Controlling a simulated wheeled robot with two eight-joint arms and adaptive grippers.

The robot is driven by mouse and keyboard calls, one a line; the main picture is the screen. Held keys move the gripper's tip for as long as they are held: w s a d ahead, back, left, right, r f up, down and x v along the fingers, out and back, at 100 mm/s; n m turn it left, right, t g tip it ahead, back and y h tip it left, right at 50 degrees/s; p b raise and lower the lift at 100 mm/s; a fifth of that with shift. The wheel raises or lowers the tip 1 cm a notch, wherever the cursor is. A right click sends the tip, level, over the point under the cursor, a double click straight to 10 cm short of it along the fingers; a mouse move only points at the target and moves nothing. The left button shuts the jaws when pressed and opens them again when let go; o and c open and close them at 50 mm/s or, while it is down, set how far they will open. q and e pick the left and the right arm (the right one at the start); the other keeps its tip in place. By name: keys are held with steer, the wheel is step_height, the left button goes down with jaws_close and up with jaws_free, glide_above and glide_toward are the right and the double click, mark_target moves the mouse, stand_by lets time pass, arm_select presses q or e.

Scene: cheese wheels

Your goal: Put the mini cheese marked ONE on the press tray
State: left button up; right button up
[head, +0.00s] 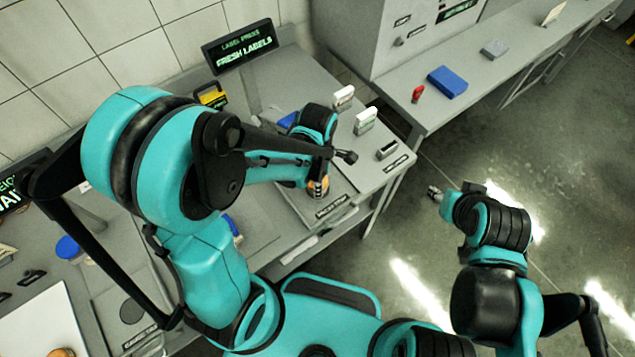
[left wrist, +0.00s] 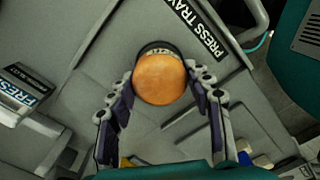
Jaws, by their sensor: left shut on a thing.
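A small round orange-brown cheese (left wrist: 160,80) sits between the fingers of my left gripper (left wrist: 162,88) in the left wrist view. The gripper is shut on it. A dark rim with pale marks shows at its far edge; I cannot read a number. The press tray (left wrist: 120,30), a grey surface labelled PRESS TRAY, lies beneath the cheese. In the head view my left gripper (head: 318,188) is over the tray near its PRESS TRAY label, mostly hidden by my arm. I cannot tell whether the cheese touches the tray. My right gripper (head: 434,192) is over the floor, its jaws too small to judge.
A FRESH LABELS sign (head: 240,47) stands at the back. White blocks (head: 365,121) stand right of my left gripper. A blue block (head: 447,82) and a red item (head: 417,94) lie on the back-right counter. The floor at right is open.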

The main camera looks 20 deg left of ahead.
arm_select(q)
steer(key=shift+w+f, duration=0.1)
steer(key=shift+f, duration=0.55)
steer(key=shift+r, duration=0.1)
steer(key=o, duration=0.8)
steer(key=shift+f, duration=0.25)
steer(key=shift+c, duration=0.2)
steer(key=o, duration=0.4)
steer(key=shift+r, duration=0.1)
